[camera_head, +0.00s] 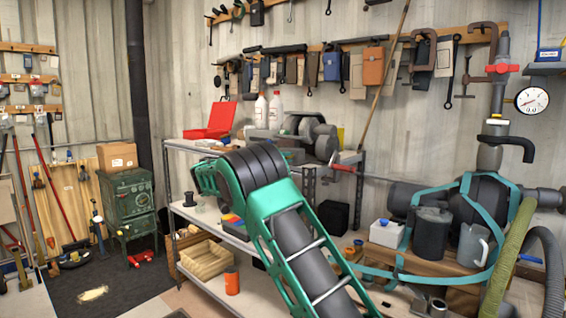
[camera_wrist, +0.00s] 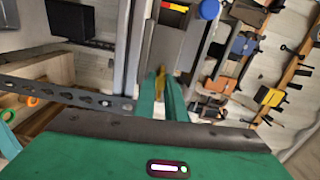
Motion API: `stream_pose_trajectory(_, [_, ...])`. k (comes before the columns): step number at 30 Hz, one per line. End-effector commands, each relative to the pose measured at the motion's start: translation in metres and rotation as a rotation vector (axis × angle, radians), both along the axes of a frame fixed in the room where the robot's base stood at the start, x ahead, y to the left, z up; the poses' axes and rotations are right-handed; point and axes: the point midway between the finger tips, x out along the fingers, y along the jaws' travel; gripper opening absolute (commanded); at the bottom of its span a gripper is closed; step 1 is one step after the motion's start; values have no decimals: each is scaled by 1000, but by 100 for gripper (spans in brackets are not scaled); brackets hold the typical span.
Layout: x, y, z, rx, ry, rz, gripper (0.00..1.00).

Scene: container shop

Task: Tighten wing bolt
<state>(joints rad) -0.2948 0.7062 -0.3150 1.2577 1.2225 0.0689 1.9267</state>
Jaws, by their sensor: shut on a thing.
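In the wrist view, my gripper (camera_wrist: 161,90) has its two green fingers close together around a small brass-yellow piece (camera_wrist: 160,80), which looks like the wing bolt. Only its upper part shows between the fingertips; the rest is hidden by them. A grey metal body lies right beside and beyond the fingers. I cannot tell how tight the bolt is. In the head view, my arm covers the area and neither the gripper nor the bolt can be made out.
A metal shelf bench (camera_head: 220,238) stands behind my arm, with a grey machine (camera_head: 310,135) and a red toolbox (camera_head: 212,120) on top. A slotted shelf post (camera_wrist: 65,92) runs close at left in the wrist view. Pipes and a hose (camera_head: 508,262) stand at right.

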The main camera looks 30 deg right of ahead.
Motion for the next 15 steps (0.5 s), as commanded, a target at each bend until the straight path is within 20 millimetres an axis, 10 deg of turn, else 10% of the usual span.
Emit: stream_pose_trajectory(15, [1,2,-4,32,-77,4,0])
